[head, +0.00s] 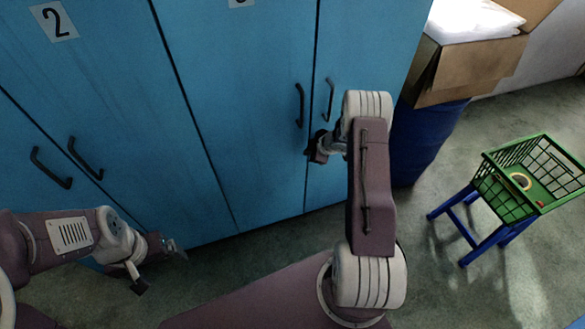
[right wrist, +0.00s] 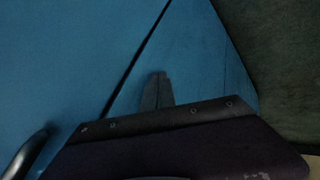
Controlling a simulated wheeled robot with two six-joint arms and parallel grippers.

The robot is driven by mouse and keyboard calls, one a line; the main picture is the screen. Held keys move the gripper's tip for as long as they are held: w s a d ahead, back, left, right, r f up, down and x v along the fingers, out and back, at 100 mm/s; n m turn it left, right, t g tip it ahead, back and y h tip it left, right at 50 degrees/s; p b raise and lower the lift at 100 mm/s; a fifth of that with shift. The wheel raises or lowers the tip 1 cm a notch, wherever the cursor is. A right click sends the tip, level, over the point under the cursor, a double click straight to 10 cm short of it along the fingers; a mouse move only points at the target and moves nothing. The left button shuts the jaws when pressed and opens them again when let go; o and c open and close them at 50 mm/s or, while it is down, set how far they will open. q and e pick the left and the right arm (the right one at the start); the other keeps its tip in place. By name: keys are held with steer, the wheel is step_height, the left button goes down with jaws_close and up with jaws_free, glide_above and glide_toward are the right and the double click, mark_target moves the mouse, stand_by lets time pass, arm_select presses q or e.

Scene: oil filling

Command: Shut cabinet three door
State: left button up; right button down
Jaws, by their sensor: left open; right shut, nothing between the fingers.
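Cabinet three (head: 240,60), under a partly cut-off number label (head: 240,2), has two blue doors with dark handles. Its left door's handle (head: 299,106) and right door's handle (head: 328,99) flank the dark seam. The right door (head: 373,45) looks about flush with the left one; a small gap cannot be ruled out. My right gripper (head: 313,153) is shut and empty, low at the right door by the seam. Its fingers (right wrist: 157,91) show against the blue panel in the right wrist view; contact is unclear. My left gripper (head: 160,267) is open and empty, low at left.
Cabinet two (head: 120,110), with label 2 (head: 53,21) and two handles, stands at left. A blue drum (head: 425,140) with a cardboard box (head: 470,70) on it stands right of cabinet three. A green basket on a blue stand (head: 510,195) is at the right. Grey floor lies between.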

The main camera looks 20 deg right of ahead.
steer(key=d+p+v, duration=0.2)
steer(key=p+v, duration=0.1)
steer(key=v, duration=0.7)
steer(key=s+a+r+m+g+h+p, duration=0.1)
steer(key=a+r+m+h, duration=0.15)
steer(key=r, duration=0.25)
steer(key=s+a+r+m+h+p, duration=0.1)
steer(key=a+r+m+p, duration=0.1)
steer(key=a+r+m, duration=0.3)
arm_select(q)
step_height(320, 180, up, 8)
steer(key=p, duration=0.2)
steer(key=shift+w+r, duration=0.2)
steer(key=shift+r, duration=0.05)
arm_select(e)
steer(key=s+a+r+m+g+y, duration=0.1)
steer(key=s+a+r+m+g, duration=0.1)
steer(key=s+a, duration=0.4)
steer(key=s+a+r+m+g+y, duration=0.1)
steer(key=s+a+r+m+g, duration=0.1)
steer(key=s+a, duration=0.5)
steer(key=s+r+g, duration=0.1)
steer(key=s, duration=0.5)
steer(key=shift+r, duration=0.2)
steer(key=shift+s, duration=0.1)
